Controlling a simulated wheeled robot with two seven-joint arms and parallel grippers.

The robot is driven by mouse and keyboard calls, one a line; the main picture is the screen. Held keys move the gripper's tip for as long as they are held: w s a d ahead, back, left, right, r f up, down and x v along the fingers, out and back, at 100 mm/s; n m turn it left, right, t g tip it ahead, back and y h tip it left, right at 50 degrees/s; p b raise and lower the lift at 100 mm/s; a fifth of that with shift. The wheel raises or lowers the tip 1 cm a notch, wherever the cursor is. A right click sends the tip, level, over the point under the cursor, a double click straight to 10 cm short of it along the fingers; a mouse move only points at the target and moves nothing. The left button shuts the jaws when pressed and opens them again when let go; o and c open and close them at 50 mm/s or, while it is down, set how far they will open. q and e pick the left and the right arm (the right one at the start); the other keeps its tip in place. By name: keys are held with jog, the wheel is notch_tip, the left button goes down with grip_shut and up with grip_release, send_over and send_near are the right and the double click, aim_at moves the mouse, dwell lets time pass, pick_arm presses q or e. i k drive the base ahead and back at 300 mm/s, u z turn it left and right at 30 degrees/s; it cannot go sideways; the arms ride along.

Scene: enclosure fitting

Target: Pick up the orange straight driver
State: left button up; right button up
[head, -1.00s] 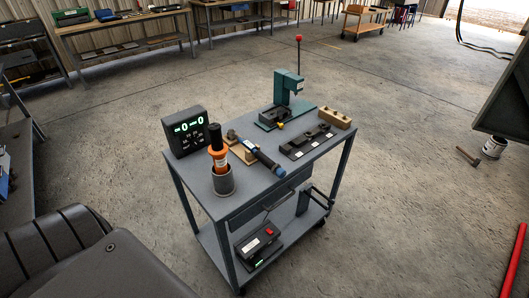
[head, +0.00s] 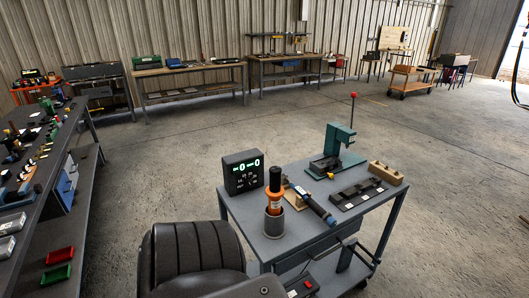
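The orange straight driver (head: 274,193) stands upright in a grey cup (head: 274,224) at the near left of the grey cart. Its black upper end points up and its lower end is hidden in the cup. Neither of my grippers shows in the head view, so nothing is seen touching the driver.
On the cart (head: 330,231) are a digital display box (head: 242,171), a blue and black tool (head: 312,204) on a wooden rest, a green press (head: 337,150), a black tray (head: 357,194) and a wooden block (head: 386,173). A black chair (head: 197,254) stands at the cart's near left. A cluttered workbench (head: 78,165) runs along the left.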

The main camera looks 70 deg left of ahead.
aim_at(274, 191)
jog(key=k, duration=0.35)
jog(key=u, duration=0.75)
jog(key=i, duration=0.5)
